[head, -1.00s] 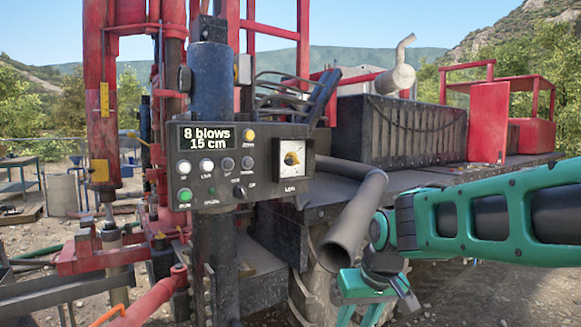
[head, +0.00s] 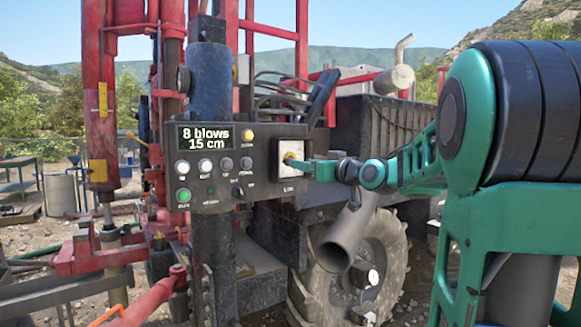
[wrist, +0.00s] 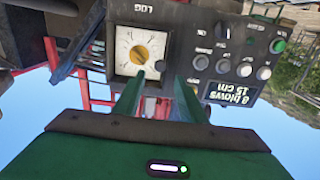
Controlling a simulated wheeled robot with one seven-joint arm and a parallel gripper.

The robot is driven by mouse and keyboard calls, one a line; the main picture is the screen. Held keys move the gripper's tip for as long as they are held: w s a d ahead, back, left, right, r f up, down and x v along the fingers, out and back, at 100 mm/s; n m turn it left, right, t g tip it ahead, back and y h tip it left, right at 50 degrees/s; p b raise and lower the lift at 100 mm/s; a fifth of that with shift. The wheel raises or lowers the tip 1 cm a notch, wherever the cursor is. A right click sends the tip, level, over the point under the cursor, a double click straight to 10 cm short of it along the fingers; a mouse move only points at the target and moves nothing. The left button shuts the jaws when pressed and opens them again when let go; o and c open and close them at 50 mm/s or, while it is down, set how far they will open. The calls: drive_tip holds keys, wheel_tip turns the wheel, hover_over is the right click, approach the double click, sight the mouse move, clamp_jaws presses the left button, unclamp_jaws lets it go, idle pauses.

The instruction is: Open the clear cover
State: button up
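The clear cover (head: 293,148) is the square pane over a pale dial with a yellow knob, at the right end of the dark control panel. In the wrist view the cover (wrist: 143,36) appears upside down and looks closed flat over the dial. A small dark knob (wrist: 160,66) sits at its corner. My gripper (head: 288,163) is in front of the dial and hides part of it in the head view. In the wrist view my gripper (wrist: 158,80) has its two green fingers apart, with nothing between them. I cannot tell whether a fingertip touches the cover.
The control panel (head: 218,195) has several buttons and a display (head: 206,136) reading "8 blows 15 cm". A blue-grey post (head: 210,85) stands behind it. A grey pipe (head: 345,240) and a large tyre (head: 375,255) are below my arm.

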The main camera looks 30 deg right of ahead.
drive_tip(key=w, duration=0.7)
drive_tip(key=shift+a, duration=0.15)
clamp_jaws()
